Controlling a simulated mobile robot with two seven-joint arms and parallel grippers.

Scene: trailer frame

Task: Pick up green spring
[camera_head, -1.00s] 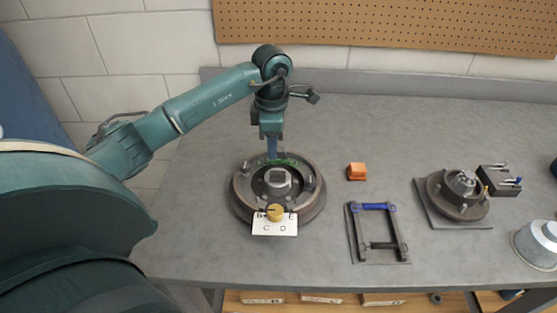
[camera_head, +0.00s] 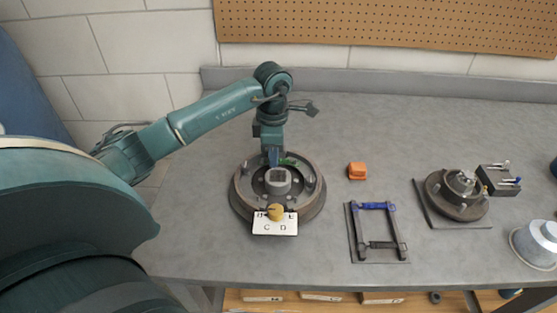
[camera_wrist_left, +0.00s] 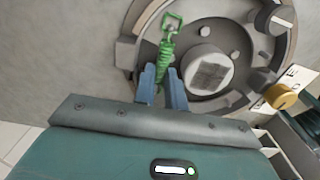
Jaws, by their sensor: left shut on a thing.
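The green spring (camera_wrist_left: 167,50) is a coil with a wire hook end, inside the round drum (camera_wrist_left: 140,20) beside its central hub (camera_wrist_left: 207,70). In the head view the spring (camera_head: 290,161) shows only in part at the drum's back, behind my left gripper (camera_head: 273,160). The drum (camera_head: 243,205) lies flat on the bench. In the left wrist view the two blue fingers of my left gripper (camera_wrist_left: 163,78) are on either side of the spring, shut on its near part. My right gripper is not in view.
A white lettered card (camera_head: 275,228) with a yellow knob (camera_head: 276,212) is at the drum's front. The back of the bench (camera_head: 400,120) is clear.

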